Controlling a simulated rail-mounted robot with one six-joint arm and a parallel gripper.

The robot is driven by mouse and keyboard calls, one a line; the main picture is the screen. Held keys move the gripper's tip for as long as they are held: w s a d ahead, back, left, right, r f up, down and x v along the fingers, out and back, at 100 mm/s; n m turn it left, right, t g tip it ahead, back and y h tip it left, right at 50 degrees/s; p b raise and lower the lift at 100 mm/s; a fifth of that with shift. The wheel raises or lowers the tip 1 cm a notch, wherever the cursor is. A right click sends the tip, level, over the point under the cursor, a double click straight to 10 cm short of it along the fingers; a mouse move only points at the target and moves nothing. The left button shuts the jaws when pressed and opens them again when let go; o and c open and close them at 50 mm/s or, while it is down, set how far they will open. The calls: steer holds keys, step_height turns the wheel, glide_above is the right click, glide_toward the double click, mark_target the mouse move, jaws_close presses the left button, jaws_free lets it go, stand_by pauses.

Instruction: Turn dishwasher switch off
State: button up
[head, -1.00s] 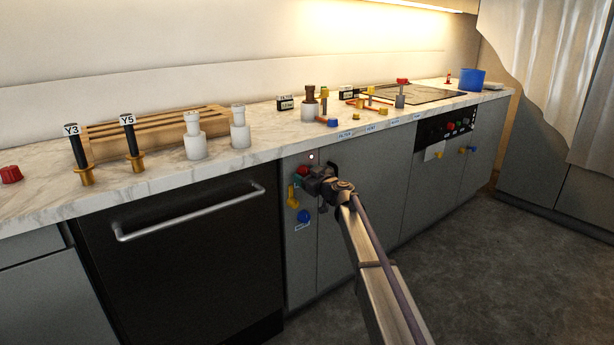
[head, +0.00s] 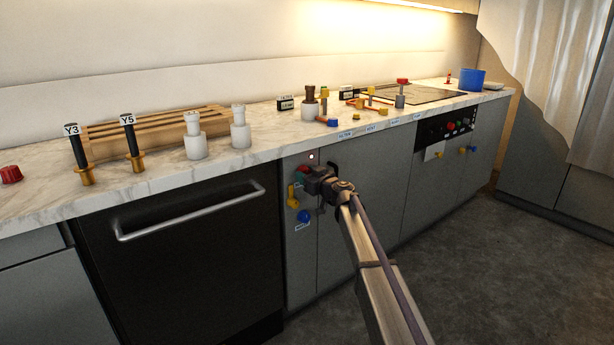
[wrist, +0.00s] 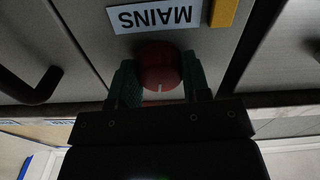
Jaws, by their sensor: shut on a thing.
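A round red knob (wrist: 160,66) with a pale pointer line sits on the grey cabinet panel beside a "MAINS" label (wrist: 155,16), which appears upside down in the wrist view. My gripper (wrist: 160,84) is shut on the red knob, with a green fingertip on each side. In the head view my gripper (head: 309,176) reaches the panel just right of the dishwasher (head: 190,270), mostly covering the knob. The dishwasher has a black front and a silver bar handle (head: 190,213). A small lit indicator (head: 311,156) shows above the knob.
A yellow lever (head: 292,196) and a blue knob (head: 304,216) sit below the red knob, close to my gripper. The marble counter (head: 255,146) overhangs just above. Several valves and white fittings stand on it. The floor in front is clear.

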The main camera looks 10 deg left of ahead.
steer(key=shift+s+m, duration=0.1)
steer(key=shift+m, duration=8.1)
steer(key=o, duration=0.9)
steer(key=shift+r, duration=0.1)
